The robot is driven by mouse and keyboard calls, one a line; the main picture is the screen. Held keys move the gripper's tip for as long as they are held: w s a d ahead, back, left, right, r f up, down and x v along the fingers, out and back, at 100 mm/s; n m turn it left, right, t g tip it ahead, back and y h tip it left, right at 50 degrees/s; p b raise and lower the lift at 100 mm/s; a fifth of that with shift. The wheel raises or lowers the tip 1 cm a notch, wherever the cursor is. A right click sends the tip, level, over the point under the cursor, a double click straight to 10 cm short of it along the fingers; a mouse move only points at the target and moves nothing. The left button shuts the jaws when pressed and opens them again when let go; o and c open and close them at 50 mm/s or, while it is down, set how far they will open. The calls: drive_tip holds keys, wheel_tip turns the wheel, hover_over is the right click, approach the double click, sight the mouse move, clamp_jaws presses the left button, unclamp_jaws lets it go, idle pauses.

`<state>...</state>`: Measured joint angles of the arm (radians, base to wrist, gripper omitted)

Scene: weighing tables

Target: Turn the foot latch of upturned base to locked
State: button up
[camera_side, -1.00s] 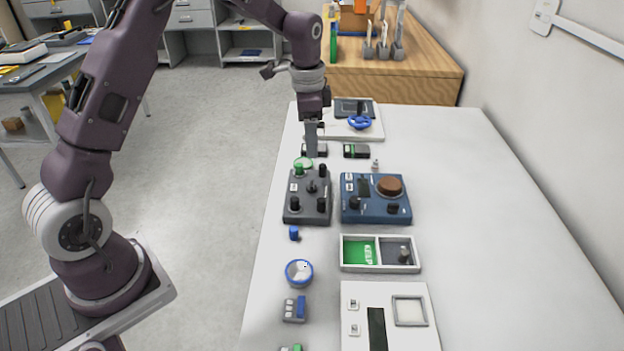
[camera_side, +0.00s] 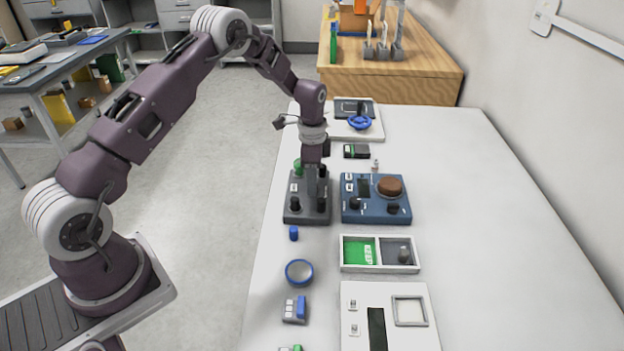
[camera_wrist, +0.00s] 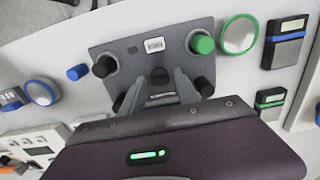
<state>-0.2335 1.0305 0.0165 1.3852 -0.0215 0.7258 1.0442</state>
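The upturned base (camera_side: 292,214) is a dark grey block on the white table, with black feet near its corners and a green knob (camera_wrist: 203,43) at one corner. It also fills the middle of the wrist view (camera_wrist: 120,58). A small black knob (camera_wrist: 160,74), probably the foot latch, stands at its middle. My gripper (camera_side: 318,194) points down over the base. In the wrist view its fingertips (camera_wrist: 163,78) look apart, close to the middle knob. I cannot tell whether they touch it. The fingers partly hide the near feet, and the latch's marking is not readable.
A blue box (camera_side: 376,215) with a brown round knob stands close on the right. A small blue cylinder (camera_side: 294,233) and a blue ring (camera_side: 299,273) lie on the near side. A divided tray (camera_side: 345,254) stands nearer too. The table's right side is clear.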

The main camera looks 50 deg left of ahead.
clamp_jaws()
drive_tip(key=shift+n, duration=0.4)
drive_tip(key=n, duration=1.3)
drive_tip(key=shift+n, duration=2)
